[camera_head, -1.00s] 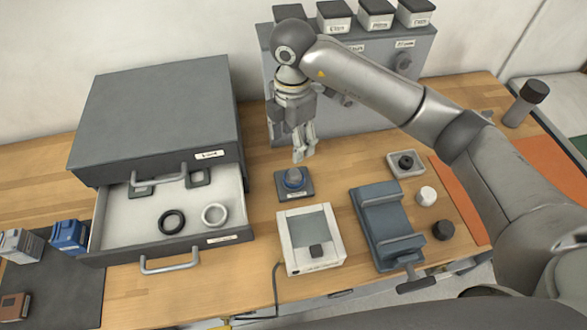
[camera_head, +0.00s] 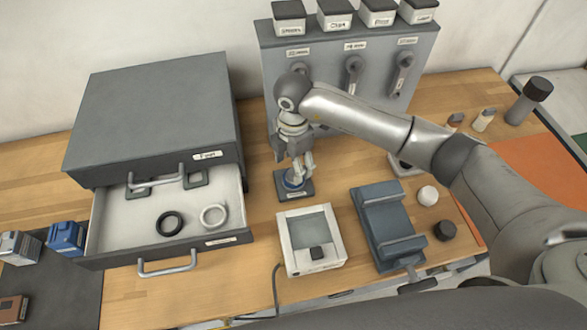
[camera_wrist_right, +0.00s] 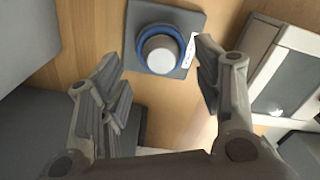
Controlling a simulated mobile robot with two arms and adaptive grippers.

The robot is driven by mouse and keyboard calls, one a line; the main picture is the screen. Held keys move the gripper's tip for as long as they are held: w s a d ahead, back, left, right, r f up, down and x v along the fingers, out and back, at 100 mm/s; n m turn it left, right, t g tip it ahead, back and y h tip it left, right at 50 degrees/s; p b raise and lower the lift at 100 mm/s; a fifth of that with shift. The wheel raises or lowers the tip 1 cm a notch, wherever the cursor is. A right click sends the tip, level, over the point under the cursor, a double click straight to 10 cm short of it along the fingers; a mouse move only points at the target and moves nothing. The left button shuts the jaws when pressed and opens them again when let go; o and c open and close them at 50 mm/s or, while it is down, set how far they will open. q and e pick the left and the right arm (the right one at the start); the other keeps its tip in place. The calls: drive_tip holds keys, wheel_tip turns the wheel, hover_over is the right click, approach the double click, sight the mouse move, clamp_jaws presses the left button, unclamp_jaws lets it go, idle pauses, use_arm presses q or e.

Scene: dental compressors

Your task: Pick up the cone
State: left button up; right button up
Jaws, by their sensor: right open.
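The cone (camera_wrist_right: 161,53), a grey rounded piece with a blue ring around it, stands on a small dark square plate (camera_wrist_right: 188,22). I see its top from above in the right wrist view. In the head view the cone's blue base (camera_head: 293,184) shows on the plate, partly hidden by my right gripper (camera_head: 300,168). The right gripper is open just above the cone. In the wrist view its fingers (camera_wrist_right: 156,62) are spread to either side of the cone, apart from it. My left gripper is not in view.
A drawer cabinet (camera_head: 150,110) with an open drawer holding rings stands left. A white scale-like device (camera_head: 312,262) and a blue-grey vise-like fixture (camera_head: 376,215) sit in front and to the right. A grey panel (camera_head: 280,60) with levers and labelled boxes stands behind.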

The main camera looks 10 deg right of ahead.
drive_tip(key=shift+f, duration=1.3)
drive_tip(key=c, duration=1.2)
drive_tip(key=shift+r, duration=0.1)
